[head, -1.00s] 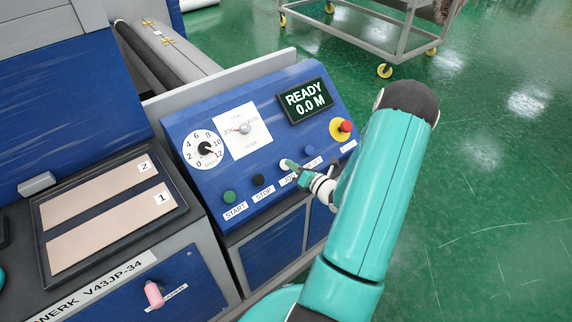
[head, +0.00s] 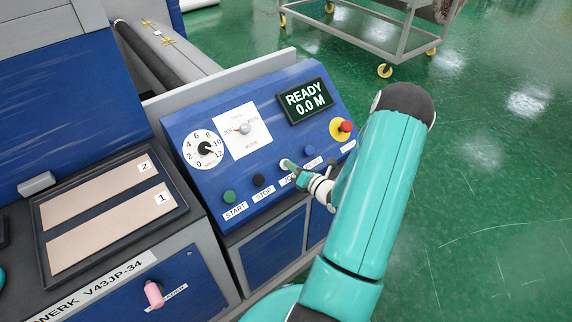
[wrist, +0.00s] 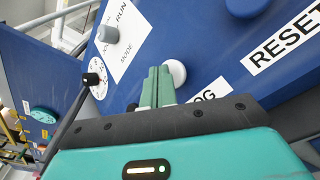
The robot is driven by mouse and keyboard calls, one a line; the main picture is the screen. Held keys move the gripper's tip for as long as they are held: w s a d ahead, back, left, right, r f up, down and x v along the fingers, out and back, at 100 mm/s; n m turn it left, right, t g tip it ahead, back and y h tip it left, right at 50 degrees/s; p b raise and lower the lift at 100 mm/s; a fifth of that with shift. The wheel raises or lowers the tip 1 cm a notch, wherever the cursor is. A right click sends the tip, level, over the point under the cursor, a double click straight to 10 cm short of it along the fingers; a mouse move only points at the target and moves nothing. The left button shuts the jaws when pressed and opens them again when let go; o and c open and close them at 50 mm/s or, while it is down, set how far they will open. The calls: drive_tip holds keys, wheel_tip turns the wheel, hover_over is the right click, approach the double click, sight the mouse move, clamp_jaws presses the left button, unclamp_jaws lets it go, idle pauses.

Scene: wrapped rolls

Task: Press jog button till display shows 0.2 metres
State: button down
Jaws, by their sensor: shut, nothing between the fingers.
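The display (head: 305,101) on the blue control panel reads READY 0.0 M. The white jog button (head: 284,164) sits in the lower row of the panel, partly behind my fingertips; its label is mostly covered in the head view. In the wrist view the white button (wrist: 176,73) shows just right of the fingertips, with the end of its label, "OG", below it. My gripper (head: 291,166) is shut and empty, its green fingers pointing at the panel. In the wrist view the shut fingertips (wrist: 159,72) are right beside or against the button; I cannot tell whether they touch.
The green START button (head: 229,197) and black STOP button (head: 259,180) lie left of the jog button. A blue button (head: 309,150) lies right of it. A red emergency knob (head: 345,126), the mode dial (head: 244,128) and a numbered dial (head: 204,148) are higher up.

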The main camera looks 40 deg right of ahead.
drive_tip(key=shift+w+f, duration=0.45)
drive_tip(key=shift+f, duration=0.1)
idle(0.8)
drive_tip(key=shift+r, duration=0.1)
drive_tip(key=shift+s+r, duration=0.85)
drive_tip(key=shift+r, duration=0.05)
drive_tip(key=shift+r, duration=0.1)
drive_tip(key=s+r, duration=0.1)
drive_tip(key=r, duration=0.1)
drive_tip(key=s+r, duration=0.1)
drive_tip(key=s, duration=0.1)
drive_tip(key=shift+s+a+r, duration=0.1)
drive_tip(key=shift+a+r, duration=0.1)
drive_tip(key=shift+r, duration=0.15)
drive_tip(key=shift+a, duration=0.1)
idle(0.7)
